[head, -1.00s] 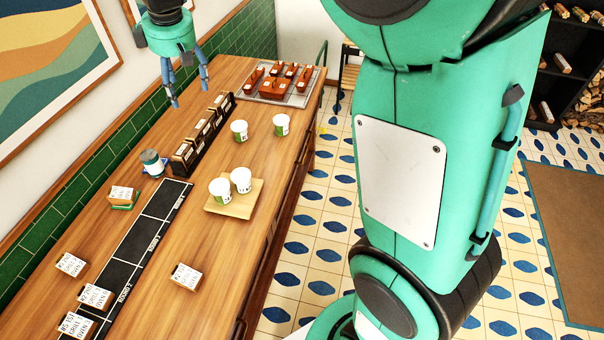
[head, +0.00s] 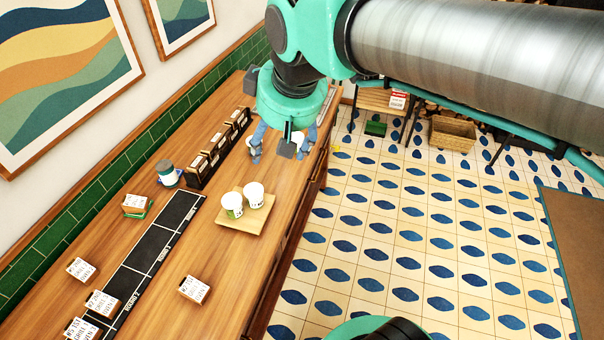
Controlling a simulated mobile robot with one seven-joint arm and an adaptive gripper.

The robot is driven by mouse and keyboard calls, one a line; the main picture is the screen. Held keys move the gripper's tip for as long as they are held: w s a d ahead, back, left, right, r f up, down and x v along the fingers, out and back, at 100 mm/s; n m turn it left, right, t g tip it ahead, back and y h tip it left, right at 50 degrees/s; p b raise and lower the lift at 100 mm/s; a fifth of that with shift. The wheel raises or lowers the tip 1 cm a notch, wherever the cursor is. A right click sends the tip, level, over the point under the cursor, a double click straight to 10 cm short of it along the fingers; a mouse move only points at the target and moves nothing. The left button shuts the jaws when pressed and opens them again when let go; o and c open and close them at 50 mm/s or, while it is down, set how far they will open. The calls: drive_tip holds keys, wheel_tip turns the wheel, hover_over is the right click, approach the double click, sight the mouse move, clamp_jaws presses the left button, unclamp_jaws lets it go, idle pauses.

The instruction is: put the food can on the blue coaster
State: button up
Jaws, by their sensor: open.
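A small can (head: 166,171) with a dark top and a pale band stands upright on the wooden counter, left of the dark slotted rack. I take it for the food can. A blue edge (head: 179,181) shows at its base, seemingly the blue coaster, mostly hidden by the can; I cannot tell exactly how the can sits on it. My gripper (head: 283,150) is open, fingers down, over the counter's right side, well right of the can. White cup parts show around its fingers; I cannot tell whether they touch.
Two white cups (head: 254,195) stand on a wooden board (head: 240,225). The dark rack (head: 197,176) lies between can and gripper. A small box (head: 135,203) sits on a green base. Several labelled boxes and a black strip (head: 155,245) occupy the front. Bare wood lies around the board.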

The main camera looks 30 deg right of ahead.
drive_tip(key=s+d+f+m, duration=0.1)
drive_tip(key=s+f, duration=0.1)
drive_tip(key=s, duration=0.3)
drive_tip(key=s+d+f+m+t, duration=0.1)
drive_tip(key=s+f+m, duration=0.1)
drive_tip(key=s, duration=0.4)
drive_tip(key=shift+s+d+f, duration=0.15)
drive_tip(key=shift+s+f, duration=0.05)
drive_tip(key=shift+f, duration=0.45)
drive_tip(key=shift+f+b, duration=0.7)
drive_tip(key=shift+o, duration=0.5)
drive_tip(key=shift+w+r, duration=0.1)
